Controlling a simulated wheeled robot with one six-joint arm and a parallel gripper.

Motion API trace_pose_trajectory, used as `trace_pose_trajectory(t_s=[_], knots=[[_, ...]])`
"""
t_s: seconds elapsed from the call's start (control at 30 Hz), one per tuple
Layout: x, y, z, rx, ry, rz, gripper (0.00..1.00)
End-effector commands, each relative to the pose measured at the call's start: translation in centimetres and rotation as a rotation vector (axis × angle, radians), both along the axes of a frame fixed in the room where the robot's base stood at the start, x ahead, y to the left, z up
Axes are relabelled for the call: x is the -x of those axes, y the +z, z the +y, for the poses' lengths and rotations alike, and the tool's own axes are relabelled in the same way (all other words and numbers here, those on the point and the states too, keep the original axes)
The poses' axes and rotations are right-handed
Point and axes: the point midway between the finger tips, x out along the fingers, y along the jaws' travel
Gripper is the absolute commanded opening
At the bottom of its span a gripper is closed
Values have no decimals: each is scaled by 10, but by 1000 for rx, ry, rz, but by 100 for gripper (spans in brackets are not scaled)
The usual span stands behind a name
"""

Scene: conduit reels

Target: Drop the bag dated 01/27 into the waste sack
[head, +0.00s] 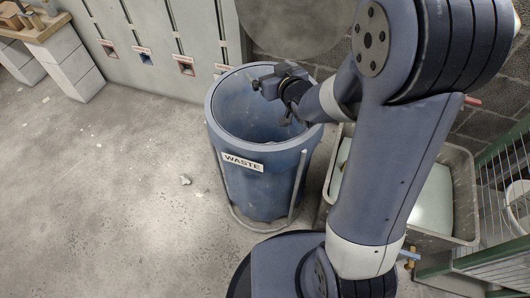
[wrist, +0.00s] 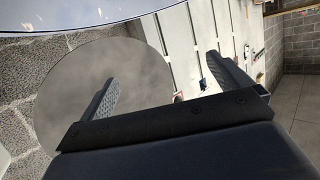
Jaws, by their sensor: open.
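A round blue container (head: 262,180) labelled "WASTE" stands on the floor in the middle of the head view, with its top open. My gripper (head: 272,100) is over its mouth, near the right-hand part of the rim. In the wrist view my gripper (wrist: 165,84) has its two fingers wide apart with nothing between them. No bag with a date of 01/27 can be made out in either view. The bottom of the container is hidden, so I cannot tell what lies in it.
A grey wheeled bin (head: 443,205) stands right of the container, partly behind my arm. A pale panel with several slots (head: 150,40) stands behind. A workbench (head: 35,25) is at the far left. The floor (head: 100,190) at left is mostly clear.

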Motion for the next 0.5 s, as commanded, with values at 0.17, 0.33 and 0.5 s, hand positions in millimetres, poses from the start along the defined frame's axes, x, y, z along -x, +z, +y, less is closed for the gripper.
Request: trace_pose_trajectory(t_s=[0.17,0.33,0.5], knots=[[27,11,-11,1,-2,-2,97],[56,22,-23,0,-3,-3,97],[78,28,-31,-1,-2,-3,97]])
